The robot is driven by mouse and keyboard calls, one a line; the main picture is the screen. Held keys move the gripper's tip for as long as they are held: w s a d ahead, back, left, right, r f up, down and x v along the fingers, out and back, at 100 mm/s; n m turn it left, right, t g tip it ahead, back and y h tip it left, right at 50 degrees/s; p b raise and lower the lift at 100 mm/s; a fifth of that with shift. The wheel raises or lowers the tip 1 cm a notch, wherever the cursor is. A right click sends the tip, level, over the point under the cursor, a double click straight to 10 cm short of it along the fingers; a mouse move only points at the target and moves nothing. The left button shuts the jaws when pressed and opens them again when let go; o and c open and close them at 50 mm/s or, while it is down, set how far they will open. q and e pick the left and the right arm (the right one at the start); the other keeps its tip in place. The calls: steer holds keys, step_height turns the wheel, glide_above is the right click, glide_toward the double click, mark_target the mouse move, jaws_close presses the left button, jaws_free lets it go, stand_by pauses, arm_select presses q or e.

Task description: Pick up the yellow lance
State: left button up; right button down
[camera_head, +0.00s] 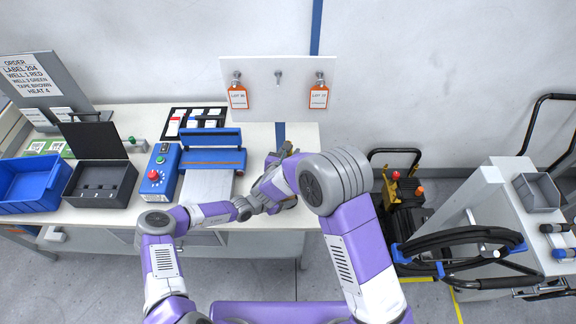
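I cannot make out a yellow lance anywhere in the head view. A yellow and black machine (405,215) with red and orange knobs stands on the floor right of the bench, partly behind my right arm. My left gripper (288,203) is over the front right part of the bench. My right gripper (287,151) is close by, over the bench's right end. The two overlap in this view, and their fingers are too small and hidden to show whether they are open or shut.
The white bench (304,137) carries a blue bin (32,183), a black open case (100,185), a blue control box (160,172) and a blue press-like device (213,150). A black hose coil (450,245) hangs on a white cart (490,200) at right.

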steer(key=shift+r, duration=0.1)
step_height(320, 180, up, 28)
stand_by(0.3)
arm_select(q)
steer(key=o, duration=0.9)
steer(key=v, duration=1.1)
steer(key=shift+s+a+r, duration=0.1)
steer(key=shift+a, duration=0.05)
steer(key=shift+s+a+r, duration=0.15)
steer(key=shift+s+a, duration=0.05)
